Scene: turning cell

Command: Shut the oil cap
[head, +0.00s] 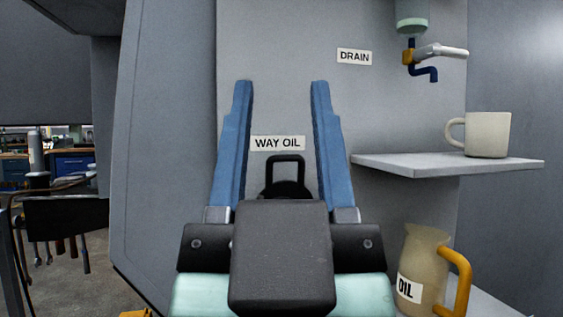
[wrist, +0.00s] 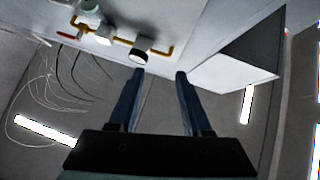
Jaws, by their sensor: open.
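The black oil cap (head: 286,171), with a loop-shaped handle on top, is on the grey machine wall just below the "WAY OIL" label (head: 278,143). Its lower part is hidden behind my gripper's body, so I cannot tell whether it is open or shut. My gripper (head: 281,86) is open and empty, its two blue fingers pointing upward in the head view. The cap shows between the fingers, low down near the palm; how far behind them it lies is unclear. The wrist view shows the open fingers (wrist: 160,74) but not the cap.
At right, a shelf (head: 520,165) holds a cream mug (head: 488,136). Above it a drain valve (head: 436,52) juts out near the "DRAIN" label (head: 354,57). A jug labelled "OIL" (head: 427,254) stands lower right, close to my gripper. The wrist view shows overhead pipes and lights.

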